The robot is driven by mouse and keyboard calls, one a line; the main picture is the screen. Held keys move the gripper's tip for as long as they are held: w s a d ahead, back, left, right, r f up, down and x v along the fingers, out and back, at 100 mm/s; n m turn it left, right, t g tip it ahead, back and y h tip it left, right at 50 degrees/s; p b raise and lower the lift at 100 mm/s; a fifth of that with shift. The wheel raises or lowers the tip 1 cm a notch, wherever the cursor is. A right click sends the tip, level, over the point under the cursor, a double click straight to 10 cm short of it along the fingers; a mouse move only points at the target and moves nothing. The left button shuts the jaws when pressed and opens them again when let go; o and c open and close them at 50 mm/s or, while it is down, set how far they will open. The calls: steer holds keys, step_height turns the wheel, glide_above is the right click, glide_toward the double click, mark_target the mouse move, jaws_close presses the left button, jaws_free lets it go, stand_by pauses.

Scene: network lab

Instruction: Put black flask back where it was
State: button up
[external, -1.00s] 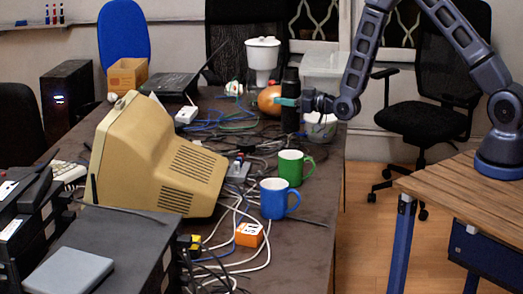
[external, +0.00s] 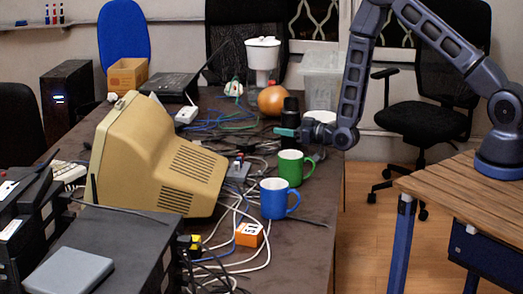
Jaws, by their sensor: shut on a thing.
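The black flask (external: 291,107) stands upright above the dark table's right side, just behind the green mug. My gripper (external: 286,132) comes from the right and is shut on the flask, its teal fingers around the flask's body. The flask's lower part is hidden behind the fingers and the green mug (external: 290,168). I cannot tell whether its base touches the table.
A blue mug (external: 274,199) stands in front of the green one.

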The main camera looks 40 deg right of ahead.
steer(key=shift+f, duration=0.1)
steer(key=o, duration=1.4)
